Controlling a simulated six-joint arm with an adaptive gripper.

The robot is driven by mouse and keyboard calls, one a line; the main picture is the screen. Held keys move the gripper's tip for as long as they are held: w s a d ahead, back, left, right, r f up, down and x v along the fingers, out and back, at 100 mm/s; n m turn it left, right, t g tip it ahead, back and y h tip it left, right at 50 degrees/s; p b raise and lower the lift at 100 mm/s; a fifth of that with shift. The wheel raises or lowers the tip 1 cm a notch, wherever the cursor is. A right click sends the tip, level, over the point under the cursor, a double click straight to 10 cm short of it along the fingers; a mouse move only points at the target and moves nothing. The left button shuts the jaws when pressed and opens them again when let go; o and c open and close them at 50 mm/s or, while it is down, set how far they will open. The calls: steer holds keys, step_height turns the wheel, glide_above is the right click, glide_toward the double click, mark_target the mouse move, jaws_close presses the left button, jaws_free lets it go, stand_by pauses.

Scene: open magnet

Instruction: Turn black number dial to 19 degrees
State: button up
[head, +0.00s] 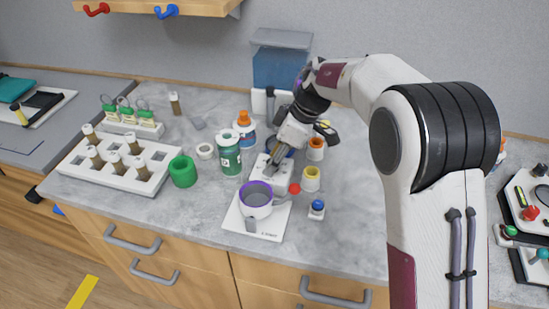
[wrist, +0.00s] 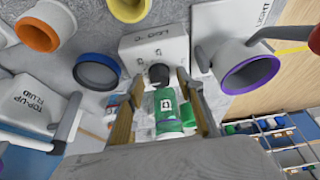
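The black dial (wrist: 158,75) sits on a white box (wrist: 140,48) with dark lettering, partly readable as "°C". In the wrist view, my gripper (wrist: 159,76) is open, with one finger on each side of the dial and a small gap on both sides. I cannot tell the dial's setting. In the head view, the white box (head: 262,185) stands behind the mug, and my gripper (head: 271,170) points down at it from the upper right. My gripper hides the dial there.
A purple-rimmed mug (head: 256,200) stands on a white plate (head: 270,222) in front. A green-labelled bottle (head: 229,158) is close on the left. Yellow (head: 311,179), orange (head: 316,149) and blue (head: 317,209) cups stand on the right.

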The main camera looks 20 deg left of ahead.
steer(key=shift+c, duration=0.5)
jaws_close()
steer(key=shift+n, duration=0.4)
steer(key=n+g, duration=0.1)
steer(key=n, duration=0.2)
steer(key=shift+w+g, duration=0.15)
steer(key=shift+g, duration=0.15)
steer(key=n+g, duration=0.1)
steer(key=n, duration=0.2)
steer(key=n+h, duration=0.1)
steer(key=n, duration=0.2)
steer(key=shift+w+a+g, duration=0.1)
steer(key=shift+a+g, duration=0.05)
steer(key=shift+g, duration=0.25)
steer(key=shift+o, duration=0.5)
jaws_free()
steer(key=shift+h, duration=0.3)
